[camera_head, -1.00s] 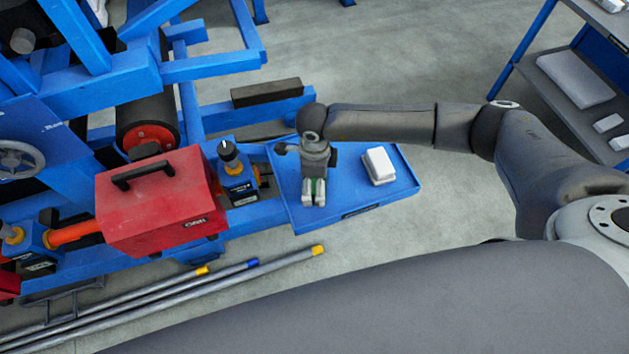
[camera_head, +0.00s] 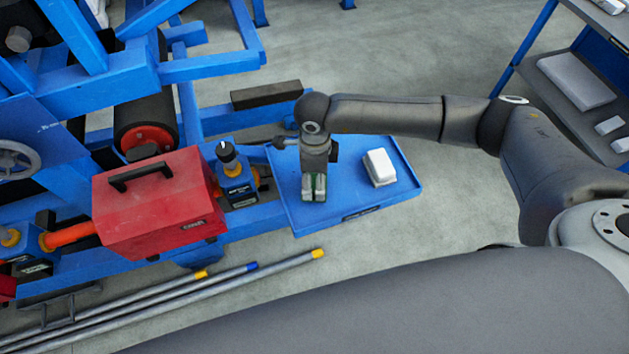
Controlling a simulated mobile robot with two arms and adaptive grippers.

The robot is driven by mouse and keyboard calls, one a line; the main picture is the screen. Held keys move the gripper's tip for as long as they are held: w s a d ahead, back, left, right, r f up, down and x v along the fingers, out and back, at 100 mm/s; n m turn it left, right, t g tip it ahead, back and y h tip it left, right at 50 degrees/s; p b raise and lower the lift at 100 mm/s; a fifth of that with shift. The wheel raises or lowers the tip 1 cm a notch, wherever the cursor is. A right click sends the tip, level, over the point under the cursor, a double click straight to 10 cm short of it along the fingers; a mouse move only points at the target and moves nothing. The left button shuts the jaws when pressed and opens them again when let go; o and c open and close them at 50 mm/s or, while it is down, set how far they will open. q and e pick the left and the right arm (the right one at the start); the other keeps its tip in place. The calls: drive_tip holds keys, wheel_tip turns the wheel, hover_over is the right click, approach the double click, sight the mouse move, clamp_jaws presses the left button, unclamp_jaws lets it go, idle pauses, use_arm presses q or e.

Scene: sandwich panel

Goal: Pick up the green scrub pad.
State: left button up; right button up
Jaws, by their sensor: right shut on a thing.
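The green scrub pad (camera_head: 314,200) shows only as small dark green edges around the fingertips of my right gripper (camera_head: 314,189). My right gripper points down over the left part of the blue tray (camera_head: 356,212) and is shut on the pad. The fingers hide most of the pad, and I cannot tell whether it touches the tray or is slightly above it. My left gripper is not in view.
A white block (camera_head: 379,166) lies on the tray right of my gripper. A red toolbox (camera_head: 158,202) and a blue valve unit (camera_head: 237,178) stand to the left. Metal poles (camera_head: 240,278) lie below the tray. Grey floor is free behind it.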

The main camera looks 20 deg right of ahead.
drive_tip(key=s+d+r+b, duration=0.4)
drive_tip(key=s+d+r, duration=0.1)
drive_tip(key=s+r, duration=0.7)
drive_tip(key=w+n, duration=0.1)
drive_tip(key=n, duration=0.6)
drive_tip(key=w+r+n, duration=0.1)
drive_tip(key=n, duration=0.6)
drive_tip(key=w+n, duration=0.2)
drive_tip(key=n, duration=0.6)
drive_tip(key=shift+d+r, duration=0.3)
drive_tip(key=shift+d, duration=0.05)
